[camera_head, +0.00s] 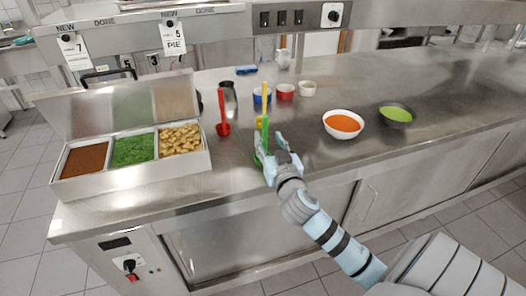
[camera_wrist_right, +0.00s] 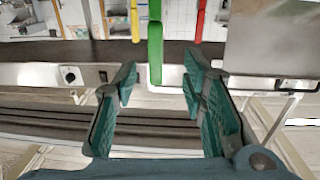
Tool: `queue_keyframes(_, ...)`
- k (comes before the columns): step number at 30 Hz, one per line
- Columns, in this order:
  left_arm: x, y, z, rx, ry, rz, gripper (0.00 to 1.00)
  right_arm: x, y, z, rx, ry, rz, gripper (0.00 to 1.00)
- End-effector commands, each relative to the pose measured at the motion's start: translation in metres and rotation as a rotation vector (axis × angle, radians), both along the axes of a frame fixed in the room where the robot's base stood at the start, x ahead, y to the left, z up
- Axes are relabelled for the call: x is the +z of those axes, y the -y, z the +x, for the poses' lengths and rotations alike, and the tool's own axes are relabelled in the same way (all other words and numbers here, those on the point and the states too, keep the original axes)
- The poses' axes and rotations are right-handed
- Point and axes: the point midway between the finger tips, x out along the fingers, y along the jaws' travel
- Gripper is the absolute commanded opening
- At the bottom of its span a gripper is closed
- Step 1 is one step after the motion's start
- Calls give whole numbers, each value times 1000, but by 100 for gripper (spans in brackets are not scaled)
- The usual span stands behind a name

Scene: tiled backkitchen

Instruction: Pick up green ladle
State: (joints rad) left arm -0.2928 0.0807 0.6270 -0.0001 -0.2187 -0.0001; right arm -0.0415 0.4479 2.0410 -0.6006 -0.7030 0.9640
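The green ladle (camera_head: 265,134) stands upright near the front edge of the steel counter, its handle pointing up. My right gripper (camera_head: 274,153) is right at it, partly hiding its lower part in the head view. In the right wrist view the green handle (camera_wrist_right: 155,52) rises ahead of and between the fingers. The right gripper (camera_wrist_right: 158,88) is open there, its two teal padded fingers wide apart and nothing clamped between them. My left gripper is not in view. A yellow ladle (camera_head: 263,104) and a red ladle (camera_head: 222,115) stand behind and to the left.
A steel bin (camera_head: 133,177) with brown, green and tan food stands at left. An orange soup bowl (camera_head: 358,131) and a dark bowl of green soup (camera_head: 411,116) sit at right. Small cups (camera_head: 286,96) stand behind. The counter's far right is clear.

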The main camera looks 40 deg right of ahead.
Motion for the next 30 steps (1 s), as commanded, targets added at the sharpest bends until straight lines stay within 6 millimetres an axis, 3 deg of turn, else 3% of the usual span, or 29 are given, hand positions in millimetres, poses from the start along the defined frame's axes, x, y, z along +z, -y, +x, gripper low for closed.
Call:
queue_keyframes(12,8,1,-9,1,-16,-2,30,0,31,60,0,-1,2,38)
queue_keyframes(19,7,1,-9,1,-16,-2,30,-1,33,64,2,-3,1,38)
queue_keyframes(26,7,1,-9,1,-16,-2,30,-1,33,64,2,-3,1,2)
queue_keyframes(30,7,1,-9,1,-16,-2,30,-1,32,64,2,-3,1,0)
